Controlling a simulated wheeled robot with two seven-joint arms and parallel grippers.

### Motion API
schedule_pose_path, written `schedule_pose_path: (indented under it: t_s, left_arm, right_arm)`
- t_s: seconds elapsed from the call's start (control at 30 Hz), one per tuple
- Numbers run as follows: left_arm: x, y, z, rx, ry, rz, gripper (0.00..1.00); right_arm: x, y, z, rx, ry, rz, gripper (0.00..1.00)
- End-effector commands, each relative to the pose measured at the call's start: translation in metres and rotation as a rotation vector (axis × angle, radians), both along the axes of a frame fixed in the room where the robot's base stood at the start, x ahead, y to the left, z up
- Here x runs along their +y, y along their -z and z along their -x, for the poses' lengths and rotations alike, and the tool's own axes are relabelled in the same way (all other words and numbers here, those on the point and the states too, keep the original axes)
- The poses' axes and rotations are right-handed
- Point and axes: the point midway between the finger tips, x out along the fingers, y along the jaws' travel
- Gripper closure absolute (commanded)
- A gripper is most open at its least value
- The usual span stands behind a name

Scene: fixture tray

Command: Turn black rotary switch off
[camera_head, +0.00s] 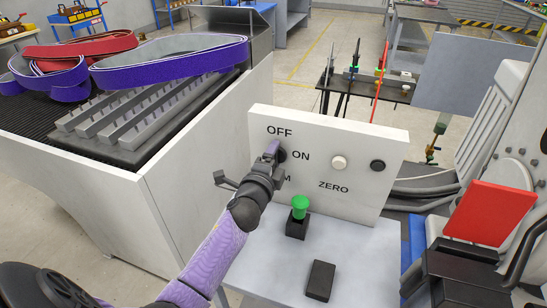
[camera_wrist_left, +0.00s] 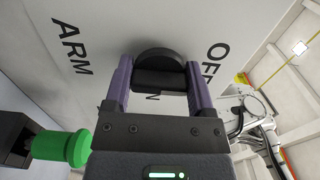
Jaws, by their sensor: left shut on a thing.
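The black rotary switch (camera_wrist_left: 158,57) is a dark round knob with a raised grip bar on the white panel (camera_head: 340,135). My left gripper (camera_head: 274,152) has its two purple fingers on either side of the bar, shut on it, as the left wrist view shows. In the head view the gripper hides most of the switch. The labels OFF, ON and ARM are around it; ON is mostly covered in the wrist view, so the exact pointing direction is hard to tell. My right gripper is not in view.
A white knob (camera_head: 339,162) and a black knob (camera_head: 377,166) are right of the switch. A green button (camera_head: 300,207) on a black box and a black block (camera_head: 320,281) stand on the grey table (camera_head: 262,268). A white cabinet (camera_head: 205,170) is close on the left.

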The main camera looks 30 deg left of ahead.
Motion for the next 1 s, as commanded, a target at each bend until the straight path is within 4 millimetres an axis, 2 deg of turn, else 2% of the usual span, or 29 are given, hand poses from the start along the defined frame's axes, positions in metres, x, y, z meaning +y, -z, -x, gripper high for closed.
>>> schedule_pose_path:
  t_s: [0.13,0.17,0.27,0.57,0.67,0.9,1.0]
  left_arm:
    - [0.0,0.001,0.0,0.001,0.0,0.003,0.88]
    - [0.0,0.001,0.0,0.001,0.0,0.003,0.23]
    - [0.0,0.001,0.0,0.001,0.0,0.002,0.02]
    - [-0.001,0.001,0.005,0.002,0.0,0.001,0.0]
    - [-0.006,0.0,0.021,0.003,0.001,0.002,0.0]
    - [-0.018,0.0,0.074,0.004,-0.001,0.002,0.0]
    - [-0.022,0.001,0.089,0.002,0.0,0.003,0.0]
  right_arm:
    - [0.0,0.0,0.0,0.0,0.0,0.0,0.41]
    - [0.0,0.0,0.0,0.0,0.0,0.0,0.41]
    - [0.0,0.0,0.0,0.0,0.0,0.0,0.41]
    - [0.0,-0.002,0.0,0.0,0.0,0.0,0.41]
    - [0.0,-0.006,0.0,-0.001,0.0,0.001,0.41]
    - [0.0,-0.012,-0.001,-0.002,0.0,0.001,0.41]
    - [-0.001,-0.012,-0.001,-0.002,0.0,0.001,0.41]
